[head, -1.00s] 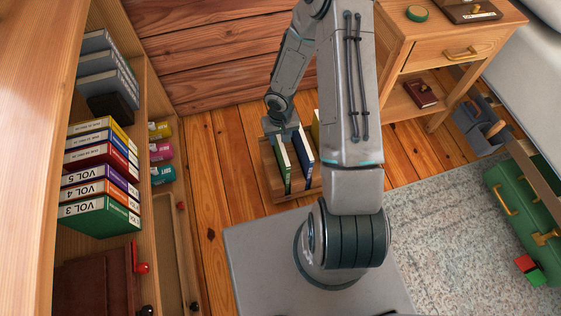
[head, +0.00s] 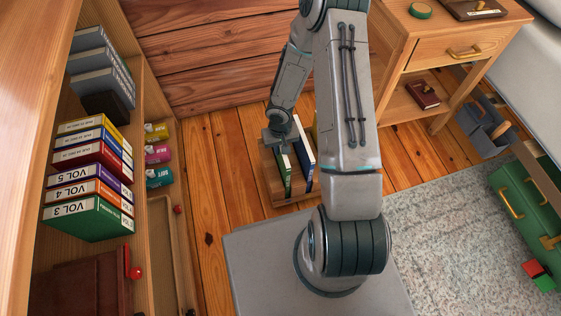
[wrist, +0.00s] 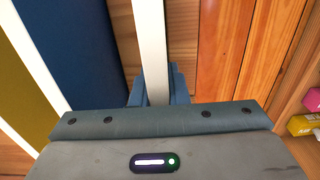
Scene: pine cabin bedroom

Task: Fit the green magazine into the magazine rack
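The green magazine (head: 285,174) stands upright in the left part of the wooden magazine rack (head: 298,198) on the floor, in the head view. My gripper (head: 279,137) is at its top, pointing down. In the wrist view the magazine shows as a pale edge (wrist: 152,45) between my fingers (wrist: 158,88), which lie close against both its sides. The dark blue magazine (head: 303,160) stands just right of it, with a gap between them. A yellow one (wrist: 28,75) is beyond the blue. My arm hides the rack's right part. I cannot tell whether the green magazine touches the rack's bottom.
A wooden wall (head: 210,50) is behind. A nightstand (head: 440,75) is at the right. Bare floor (head: 205,180) lies between shelf and rack.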

